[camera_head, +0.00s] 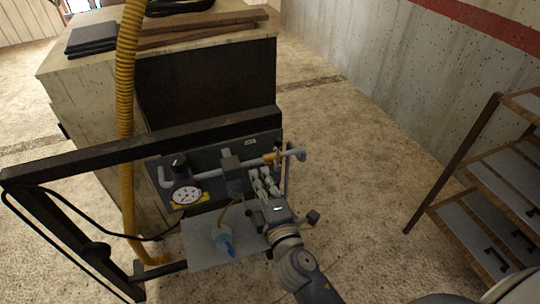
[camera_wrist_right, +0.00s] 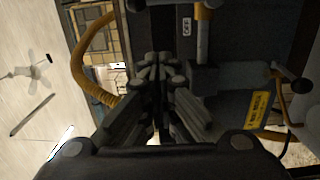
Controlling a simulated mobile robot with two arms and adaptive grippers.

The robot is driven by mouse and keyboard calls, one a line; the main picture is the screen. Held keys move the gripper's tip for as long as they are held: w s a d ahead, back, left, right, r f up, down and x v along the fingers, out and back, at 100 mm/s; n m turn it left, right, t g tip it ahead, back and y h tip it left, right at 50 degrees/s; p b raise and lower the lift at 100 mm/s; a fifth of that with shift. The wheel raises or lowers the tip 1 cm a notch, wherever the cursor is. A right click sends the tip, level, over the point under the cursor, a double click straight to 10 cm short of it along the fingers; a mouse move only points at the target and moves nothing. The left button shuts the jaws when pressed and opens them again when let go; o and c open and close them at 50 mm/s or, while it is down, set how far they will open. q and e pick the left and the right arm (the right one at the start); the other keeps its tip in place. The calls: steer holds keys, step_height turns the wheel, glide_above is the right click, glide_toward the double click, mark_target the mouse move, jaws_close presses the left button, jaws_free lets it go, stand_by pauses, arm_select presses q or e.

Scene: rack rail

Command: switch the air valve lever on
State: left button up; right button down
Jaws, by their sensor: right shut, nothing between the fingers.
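A dark panel (camera_head: 212,160) on a black frame carries a grey pipe (camera_head: 167,178) with a small orange part (camera_head: 271,158) near its right end, which looks like the air valve lever. In the right wrist view an orange piece (camera_wrist_right: 203,12) sits on the pipe (camera_wrist_right: 203,42) at the top. My right gripper (camera_head: 262,183) is in front of the panel's right part, just below the orange part and apart from it. Its fingers (camera_wrist_right: 158,72) are together and empty. The lever's exact position is too small to tell. My left gripper is not in view.
A round gauge (camera_head: 186,194) is at the panel's left. A grey shelf (camera_head: 205,245) holds a bottle with a blue part (camera_head: 223,243). A yellow hose (camera_head: 126,80) hangs at the left. A black frame bar (camera_head: 150,145) crosses above the panel. A rack (camera_head: 480,205) stands at the right.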

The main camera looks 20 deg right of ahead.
mark_target(278, 155)
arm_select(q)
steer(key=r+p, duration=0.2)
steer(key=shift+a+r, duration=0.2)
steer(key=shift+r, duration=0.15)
arm_select(e)
steer(key=w+d, duration=0.4)
steer(key=w, duration=0.1)
steer(key=shift+w+a, duration=0.1)
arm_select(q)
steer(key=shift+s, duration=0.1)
arm_select(e)
steer(key=shift+w, duration=0.1)
